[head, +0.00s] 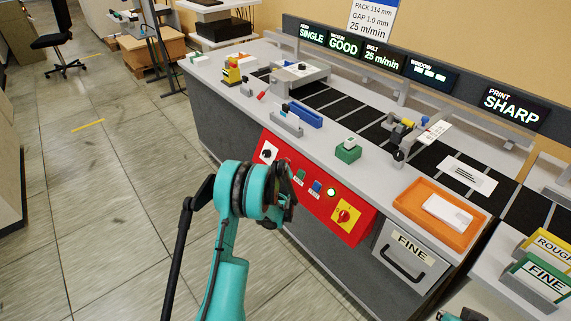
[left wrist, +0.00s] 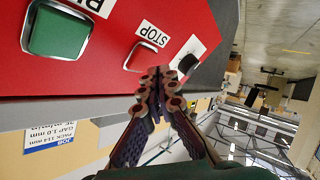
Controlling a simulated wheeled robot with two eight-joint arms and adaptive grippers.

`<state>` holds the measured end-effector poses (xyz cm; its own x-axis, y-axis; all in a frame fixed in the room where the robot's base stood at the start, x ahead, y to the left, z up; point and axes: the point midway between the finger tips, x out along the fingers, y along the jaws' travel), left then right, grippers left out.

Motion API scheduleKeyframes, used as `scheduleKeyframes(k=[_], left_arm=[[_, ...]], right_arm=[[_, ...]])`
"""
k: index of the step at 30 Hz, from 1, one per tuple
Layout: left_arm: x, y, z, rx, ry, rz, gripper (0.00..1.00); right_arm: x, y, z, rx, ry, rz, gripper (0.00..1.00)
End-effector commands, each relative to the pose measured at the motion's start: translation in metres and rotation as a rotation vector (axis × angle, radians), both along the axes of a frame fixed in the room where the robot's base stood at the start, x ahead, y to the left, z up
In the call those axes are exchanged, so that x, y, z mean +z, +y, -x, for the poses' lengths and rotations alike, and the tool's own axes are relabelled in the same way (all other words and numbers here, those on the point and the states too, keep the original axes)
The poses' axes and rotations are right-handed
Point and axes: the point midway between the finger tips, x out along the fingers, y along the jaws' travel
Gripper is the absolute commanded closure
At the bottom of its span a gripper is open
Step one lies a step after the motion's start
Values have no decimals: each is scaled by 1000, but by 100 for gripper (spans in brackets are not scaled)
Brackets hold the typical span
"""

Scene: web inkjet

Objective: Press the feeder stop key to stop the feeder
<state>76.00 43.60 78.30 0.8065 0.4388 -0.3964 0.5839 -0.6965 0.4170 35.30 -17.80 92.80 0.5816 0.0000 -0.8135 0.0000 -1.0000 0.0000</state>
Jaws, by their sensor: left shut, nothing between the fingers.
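The feeder stop key is a red square key (left wrist: 140,56) with a silver frame, beside a STOP label (left wrist: 152,34) in the left wrist view. In the head view my left arm hides it. It sits on the red control panel (head: 318,207) on the machine's front. My left gripper (left wrist: 160,78) is shut and empty, its fingertips appearing just below the key in the wrist view; I cannot tell whether they touch it. In the head view the left gripper (head: 288,185) is in front of the panel. Part of what looks like my right gripper (head: 461,315) shows at the bottom edge.
Around the stop key are a green key (left wrist: 60,28) and a black knob (left wrist: 188,63). Farther right on the panel are a blue key (head: 317,187), a lit green lamp (head: 331,192) and a red-and-yellow rotary switch (head: 345,216). A FINE drawer (head: 411,256) is to the right.

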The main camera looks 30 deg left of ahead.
Motion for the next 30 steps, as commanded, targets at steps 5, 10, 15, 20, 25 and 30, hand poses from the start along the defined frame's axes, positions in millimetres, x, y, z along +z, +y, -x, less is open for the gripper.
scheduleKeyframes(k=[5,10,15,20,25,30], left_arm=[[0,0,0,0,0,0,100],[0,0,0,0,0,0,100],[-2,-2,-4,-1,-1,0,100],[-4,-3,-7,0,0,0,100],[-4,-3,-7,0,0,0,100],[-4,-3,-7,0,0,0,100]], right_arm=[[0,0,0,0,0,0,100],[0,0,0,0,0,0,100],[0,0,0,0,0,0,100],[0,0,0,0,0,0,100],[0,0,0,0,0,0,100],[0,0,0,0,0,0,100]])
